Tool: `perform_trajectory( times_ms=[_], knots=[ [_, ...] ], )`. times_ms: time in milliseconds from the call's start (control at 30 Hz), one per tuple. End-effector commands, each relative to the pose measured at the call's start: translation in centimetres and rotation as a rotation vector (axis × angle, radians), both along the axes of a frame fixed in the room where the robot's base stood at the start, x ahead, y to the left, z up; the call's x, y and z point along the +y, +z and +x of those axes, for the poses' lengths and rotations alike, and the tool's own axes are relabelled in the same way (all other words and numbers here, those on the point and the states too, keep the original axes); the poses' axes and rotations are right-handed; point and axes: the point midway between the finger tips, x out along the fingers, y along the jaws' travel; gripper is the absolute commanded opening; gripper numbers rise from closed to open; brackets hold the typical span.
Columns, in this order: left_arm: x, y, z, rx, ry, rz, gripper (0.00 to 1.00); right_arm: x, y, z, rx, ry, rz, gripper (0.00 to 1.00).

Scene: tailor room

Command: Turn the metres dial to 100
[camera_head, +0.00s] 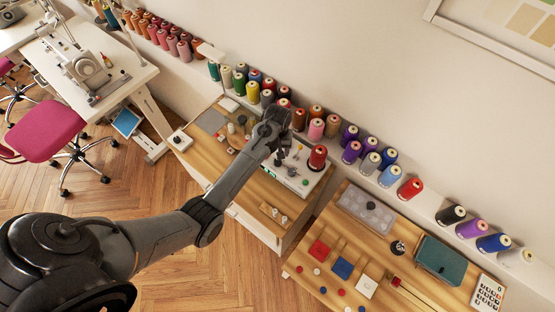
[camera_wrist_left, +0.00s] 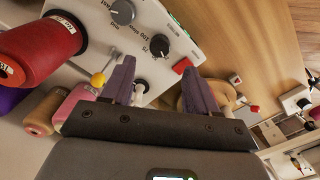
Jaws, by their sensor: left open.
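The metres dial (camera_wrist_left: 159,46) looks like a black knob on a white machine panel in the left wrist view, with 75 and what seems to be 100 printed beside it. Where its pointer aims is too small to tell.
A red thread spool (camera_head: 317,157) stands on the machine's right end; it is large in the left wrist view (camera_wrist_left: 38,50). A yellow-tipped lever (camera_wrist_left: 98,79) and a red button (camera_wrist_left: 182,66) are close to the fingers. Several spools line the shelf behind.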

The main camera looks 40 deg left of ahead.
Motion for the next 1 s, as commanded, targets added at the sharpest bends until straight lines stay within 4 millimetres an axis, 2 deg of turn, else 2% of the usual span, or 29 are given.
perform_trajectory(
  times_ms=[200, 433, 600, 900, 1000],
  knots=[
    [0.0, -3.8, -0.1, 0.003, 0.000, -0.001, 0.59, -0.1, -0.2, 0.1, -0.003, 0.001, -0.003, 0.43],
    [0.0, -6.5, -0.1, 0.003, 0.000, -0.001, 0.59, -0.3, -0.5, 0.1, -0.004, 0.007, -0.012, 0.43],
    [0.0, -7.3, -0.1, 0.001, 0.000, 0.000, 0.59, -0.3, -0.6, 0.2, -0.004, 0.007, -0.013, 0.43],
    [0.0, -7.4, -0.1, 0.000, 0.000, 0.000, 0.59, -0.3, -0.6, 0.2, -0.004, 0.004, -0.009, 0.43],
    [0.0, -7.4, -0.1, 0.000, 0.000, 0.000, 0.45, -0.2, -0.6, 0.2, -0.004, 0.002, -0.006, 0.43]
  ],
)
